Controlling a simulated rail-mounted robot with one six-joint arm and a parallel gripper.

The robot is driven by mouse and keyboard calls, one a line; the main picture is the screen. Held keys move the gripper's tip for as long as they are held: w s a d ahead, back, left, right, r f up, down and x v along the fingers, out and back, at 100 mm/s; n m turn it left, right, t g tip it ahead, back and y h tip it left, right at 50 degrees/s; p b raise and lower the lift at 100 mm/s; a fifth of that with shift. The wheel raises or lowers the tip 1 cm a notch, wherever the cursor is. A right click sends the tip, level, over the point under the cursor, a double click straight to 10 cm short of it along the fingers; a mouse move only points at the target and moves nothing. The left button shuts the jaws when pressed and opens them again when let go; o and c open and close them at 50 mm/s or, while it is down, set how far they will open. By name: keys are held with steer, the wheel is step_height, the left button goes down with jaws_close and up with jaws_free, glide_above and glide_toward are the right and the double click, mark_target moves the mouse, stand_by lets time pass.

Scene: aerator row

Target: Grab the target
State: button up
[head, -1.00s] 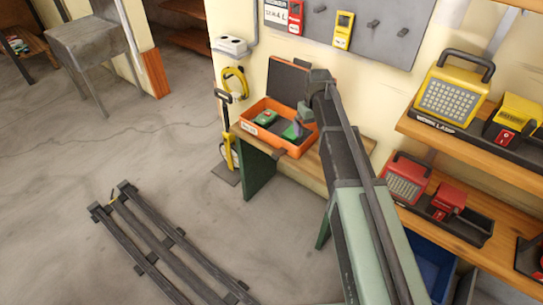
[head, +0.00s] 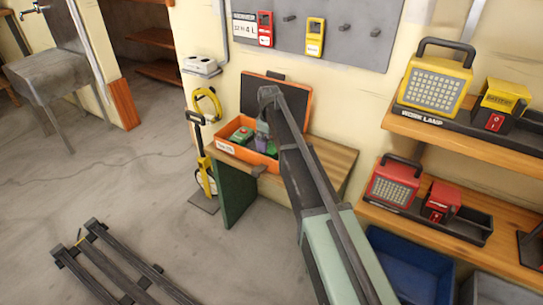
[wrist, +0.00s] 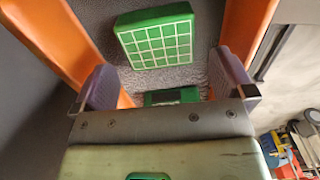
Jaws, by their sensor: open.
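An open orange case (head: 232,149) with a dark lid interior stands on a wooden bench. The task does not say which thing is the target. Green items lie in the case; one (head: 241,134) is at its left, and another is partly hidden by my gripper (head: 262,140). In the wrist view, my gripper (wrist: 165,80) is open over the case. A green block with a white grid face (wrist: 156,36) lies beyond the fingers. A smaller green piece (wrist: 172,96) shows between them, partly hidden by my gripper's body. Neither is clearly gripped.
The orange case walls (wrist: 247,35) rise close beside both fingers. At right, shelves hold a yellow work lamp (head: 437,82) and a red lamp (head: 393,184). A yellow stand (head: 206,172) is left of the bench. Rails (head: 105,262) lie on the floor.

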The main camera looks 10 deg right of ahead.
mark_target(270, 147)
step_height(270, 147, down, 4)
steer(key=b, duration=0.3)
steer(key=shift+f, duration=0.25)
steer(key=shift+r, duration=0.25)
steer(key=c, duration=0.9)
steer(key=shift+o, duration=0.2)
steer(key=shift+r+p, duration=0.1)
steer(key=shift+p, duration=0.2)
